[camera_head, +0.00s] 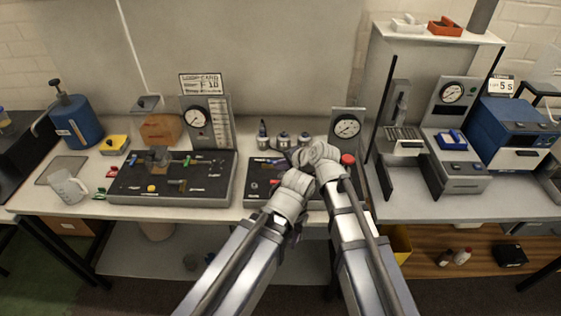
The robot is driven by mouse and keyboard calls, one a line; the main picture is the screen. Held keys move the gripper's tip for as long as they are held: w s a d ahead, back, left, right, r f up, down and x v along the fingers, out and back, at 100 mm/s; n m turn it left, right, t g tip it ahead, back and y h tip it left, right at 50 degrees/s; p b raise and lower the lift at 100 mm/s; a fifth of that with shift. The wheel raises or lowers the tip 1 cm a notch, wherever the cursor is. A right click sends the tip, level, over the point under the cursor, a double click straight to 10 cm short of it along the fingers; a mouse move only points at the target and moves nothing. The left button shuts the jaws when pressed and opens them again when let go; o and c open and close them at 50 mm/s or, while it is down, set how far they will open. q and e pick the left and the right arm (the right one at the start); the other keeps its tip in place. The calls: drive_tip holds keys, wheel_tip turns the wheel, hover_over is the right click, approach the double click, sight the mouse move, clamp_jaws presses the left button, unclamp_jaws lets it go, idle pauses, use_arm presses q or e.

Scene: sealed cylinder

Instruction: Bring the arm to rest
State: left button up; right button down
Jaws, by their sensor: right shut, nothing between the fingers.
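Both of my arms reach up from the bottom of the view and come close together over the small dark panel (257,187) in the middle of the bench. My right gripper (288,156) is shut and empty, small and dark above the panel's back part. My left gripper's fingers cannot be made out near the left wrist. Several small grey cylinders (283,140) stand behind the panel, close to my right gripper in the picture. Whether it touches them cannot be told. My arms hide much of the panel.
A larger dark panel (130,185) with small parts lies left, near a clear beaker (68,187) and a blue canister (75,122). A gauge (346,127) stands behind the small panel. A grey press (400,140) and a blue box (515,130) stand right.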

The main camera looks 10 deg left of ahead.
drive_tip(key=s+d+f+n+g+h, duration=0.25)
drive_tip(key=s+d, duration=0.25)
drive_tip(key=d, duration=0.4)
drive_tip(key=s+d+f+n+g+h, duration=0.1)
drive_tip(key=s+d+f+n+h, duration=0.15)
drive_tip(key=s+d, duration=0.45)
drive_tip(key=s+d+f+n+g+h, duration=0.2)
drive_tip(key=s+d+n, duration=0.1)
drive_tip(key=d, duration=0.8)
drive_tip(key=s+a+n+h+b, duration=0.1)
drive_tip(key=s+a+n, duration=0.2)
drive_tip(key=a, duration=0.7)
drive_tip(key=s+f, duration=0.1)
drive_tip(key=s, duration=0.1)
drive_tip(key=shift+s+n+g+h, duration=0.3)
drive_tip(key=shift+s+g, duration=0.05)
drive_tip(key=shift+s, duration=0.05)
